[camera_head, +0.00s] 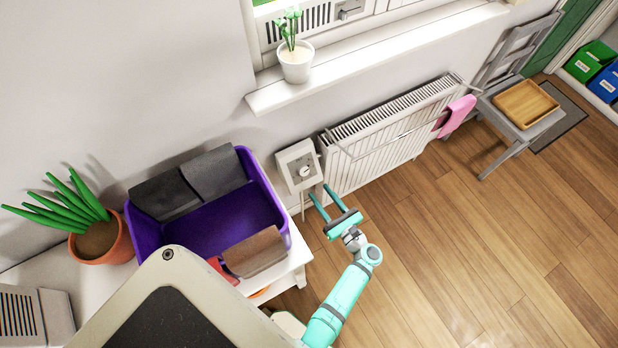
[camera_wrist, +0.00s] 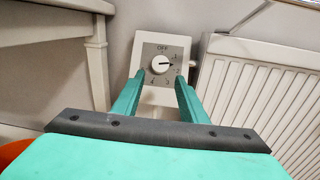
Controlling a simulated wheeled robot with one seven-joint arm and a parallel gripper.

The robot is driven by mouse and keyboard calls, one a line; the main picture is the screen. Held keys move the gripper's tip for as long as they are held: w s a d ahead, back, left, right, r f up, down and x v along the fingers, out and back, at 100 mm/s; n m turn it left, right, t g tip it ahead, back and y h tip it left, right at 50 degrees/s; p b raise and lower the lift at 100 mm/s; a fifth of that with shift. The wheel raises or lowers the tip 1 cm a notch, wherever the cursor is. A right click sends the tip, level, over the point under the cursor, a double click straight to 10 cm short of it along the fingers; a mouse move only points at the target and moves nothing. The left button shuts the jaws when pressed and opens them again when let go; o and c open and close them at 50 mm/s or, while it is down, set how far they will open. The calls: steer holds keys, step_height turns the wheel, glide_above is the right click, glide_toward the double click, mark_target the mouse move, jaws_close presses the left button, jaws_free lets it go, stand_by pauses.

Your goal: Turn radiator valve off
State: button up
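The radiator valve (camera_wrist: 159,64) is a white round knob on a grey dial plate (camera_wrist: 177,48). "OFF" is printed at the top and numbers run around it. Its dark pointer mark is toward the right, away from "OFF". In the head view the valve knob (camera_head: 304,171) sits on a white wall box (camera_head: 287,164) left of the radiator (camera_head: 372,150). My gripper (camera_head: 328,200) is open and empty, its two teal fingers extended toward the box. In the wrist view the fingers (camera_wrist: 155,90) lie below and either side of the knob, apparently short of it.
A purple bin (camera_head: 219,219) with folded cloths stands on a white table (camera_head: 302,253) left of the box. A potted plant (camera_head: 95,238) is beside it. A pink cloth (camera_head: 456,116) hangs on the radiator's right end. The wooden floor (camera_head: 450,230) is clear.

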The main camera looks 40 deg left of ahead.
mark_target(304, 173)
steer(key=x, duration=0.8)
steer(key=shift+w+a, duration=0.2)
steer(key=shift+a, duration=0.05)
steer(key=shift+s+a, duration=0.1)
steer(key=shift+s, duration=0.05)
steer(key=c, duration=0.8)
steer(key=shift+o, duration=0.2)
